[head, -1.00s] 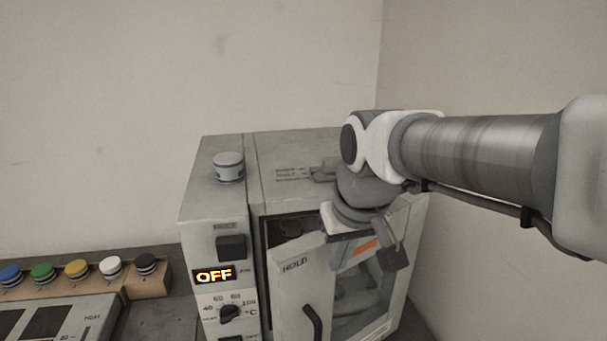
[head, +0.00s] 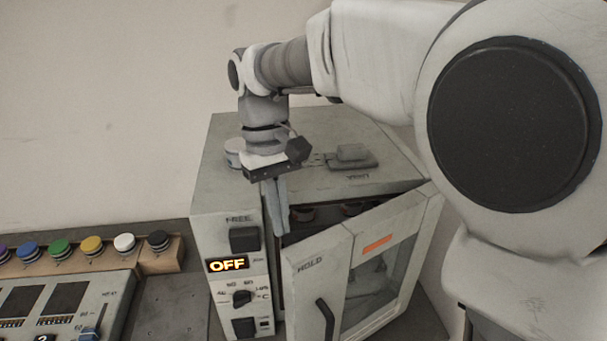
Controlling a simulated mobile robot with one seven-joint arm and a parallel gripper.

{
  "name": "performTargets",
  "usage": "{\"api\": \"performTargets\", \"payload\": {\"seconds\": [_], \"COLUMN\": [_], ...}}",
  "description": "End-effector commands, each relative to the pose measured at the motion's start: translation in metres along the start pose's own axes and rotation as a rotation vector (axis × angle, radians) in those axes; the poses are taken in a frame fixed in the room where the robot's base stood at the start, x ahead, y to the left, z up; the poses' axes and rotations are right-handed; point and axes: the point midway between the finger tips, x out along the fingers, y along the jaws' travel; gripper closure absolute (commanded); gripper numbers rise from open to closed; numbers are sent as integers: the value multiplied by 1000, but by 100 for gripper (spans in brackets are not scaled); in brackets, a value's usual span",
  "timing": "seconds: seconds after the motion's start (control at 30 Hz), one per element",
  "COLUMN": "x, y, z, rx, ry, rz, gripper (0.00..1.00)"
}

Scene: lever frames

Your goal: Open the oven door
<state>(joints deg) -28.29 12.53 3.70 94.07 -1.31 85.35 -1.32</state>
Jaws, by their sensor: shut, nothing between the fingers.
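The oven (head: 215,176) is a grey box with a control panel on its left front, showing a lit OFF display (head: 228,264). Its door (head: 374,262) stands partly open, hinged on the right, with a window, an orange label and a dark handle (head: 326,318) near its free left edge. My gripper (head: 280,230) points down at the opening between the panel and the door's top left edge. Its fingers are shut and empty. I cannot tell whether they touch the door or the frame. Part of the oven's inside shows dark behind the door, with some reddish items.
Several coloured knobs (head: 92,245) stand on a wooden block at the left, behind a control console (head: 75,310). A round cap (head: 233,148) and a latch-like part (head: 352,158) sit on the oven's top. Walls close in behind and at the right.

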Motion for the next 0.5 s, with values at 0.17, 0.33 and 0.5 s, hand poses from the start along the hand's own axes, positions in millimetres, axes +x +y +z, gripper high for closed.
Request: {"api": "performTargets", "payload": {"seconds": [0.17, 0.33, 0.5], "x": [2, 19, 50], "y": [-10, -10, -10], "z": [-8, -7, -5], "rx": [-27, -28, -28], "ry": [-37, -41, -42], "rz": [4, 3, 3], "gripper": [100, 100, 100]}}
